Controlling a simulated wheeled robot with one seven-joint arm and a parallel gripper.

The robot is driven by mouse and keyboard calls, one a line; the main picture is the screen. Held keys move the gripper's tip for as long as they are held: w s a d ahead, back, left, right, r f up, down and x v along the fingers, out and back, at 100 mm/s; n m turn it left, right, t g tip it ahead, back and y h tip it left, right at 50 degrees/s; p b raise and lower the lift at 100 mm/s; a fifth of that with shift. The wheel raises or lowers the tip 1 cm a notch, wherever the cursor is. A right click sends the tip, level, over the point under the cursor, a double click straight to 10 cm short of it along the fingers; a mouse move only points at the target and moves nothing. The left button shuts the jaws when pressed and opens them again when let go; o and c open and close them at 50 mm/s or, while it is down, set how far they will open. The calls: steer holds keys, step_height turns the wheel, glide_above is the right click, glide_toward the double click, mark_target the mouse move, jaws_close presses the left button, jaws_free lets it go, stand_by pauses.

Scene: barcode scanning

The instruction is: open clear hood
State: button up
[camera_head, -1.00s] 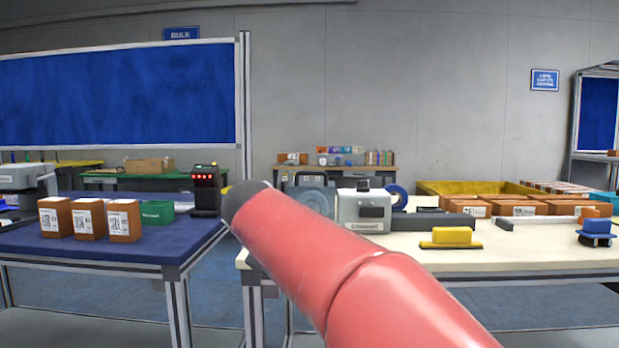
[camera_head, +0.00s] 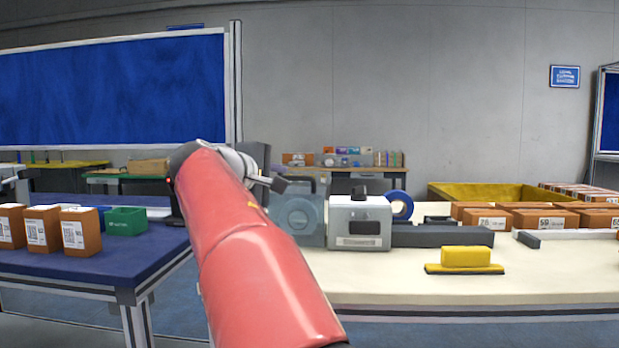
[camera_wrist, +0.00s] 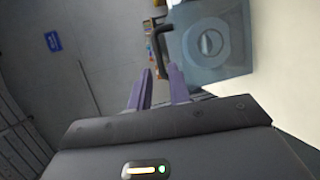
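The clear hood (camera_head: 300,215) is a see-through, grey-blue box on the cream table, with a round ringed part visible in it. It also shows in the wrist view (camera_wrist: 228,62), at the upper right. A dark bar handle (camera_wrist: 156,45) stands out from its left side there. My gripper (camera_wrist: 160,69) has two purple fingers spread with a gap between them, pointing toward the handle. The handle appears just beyond the fingertips, not between them. In the head view my red arm hides the hood's left surroundings, and the fingers are small and hard to make out.
A white-grey machine (camera_head: 360,225) stands right beside the hood. Blue tape (camera_head: 402,205), a dark bar (camera_head: 440,237) and a yellow block (camera_head: 466,257) lie further right, with boxes (camera_head: 545,217) behind. A blue table (camera_head: 95,262) with boxes is at left. The cream table's front (camera_head: 385,285) is clear.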

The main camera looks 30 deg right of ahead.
mark_target(296, 179)
steer(key=p+x, duration=0.1)
steer(key=x, duration=0.6)
steer(key=shift+r+p, duration=0.2)
steer(key=shift+p, duration=0.1)
steer(key=shift+w+d+f, duration=0.2)
steer(key=shift+w+d, duration=0.25)
steer(key=shift+d, duration=0.1)
jaws_close()
